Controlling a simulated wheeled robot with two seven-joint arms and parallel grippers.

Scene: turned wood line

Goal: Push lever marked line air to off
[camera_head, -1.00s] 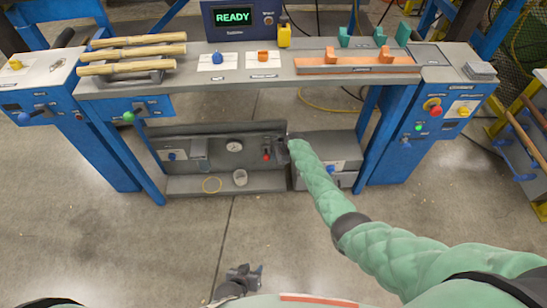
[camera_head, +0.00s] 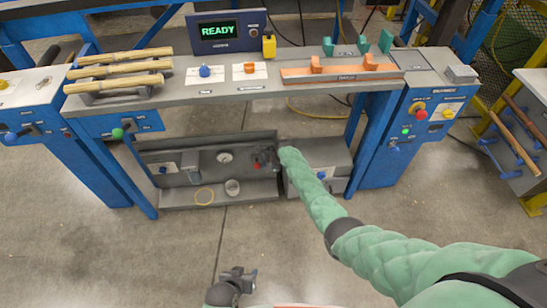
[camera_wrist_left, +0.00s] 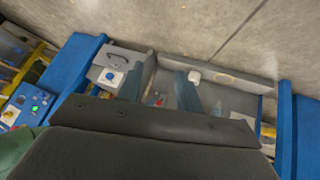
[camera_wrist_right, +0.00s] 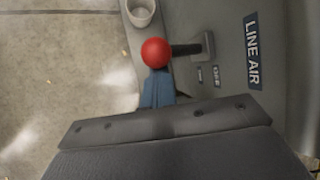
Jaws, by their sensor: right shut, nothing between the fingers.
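The line air lever shows in the right wrist view as a red ball knob (camera_wrist_right: 156,52) on a short dark shaft, which runs to a grey bracket beside the LINE AIR label (camera_wrist_right: 253,50). The small markings by the bracket are too blurred to read. In the head view the red knob (camera_head: 257,165) is on the low grey panel under the bench. My right gripper (camera_head: 266,158) is shut and empty, its blue fingertips (camera_wrist_right: 157,88) right by the knob; I cannot tell whether they touch. My left gripper (camera_head: 239,274) is open and empty, low and away from the panel.
A gauge (camera_head: 225,157), a white cup (camera_head: 232,187) and a yellow ring (camera_head: 204,196) are near the lever. The bench top (camera_head: 220,90) overhangs the panel, with blue legs at both sides. The floor in front is clear.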

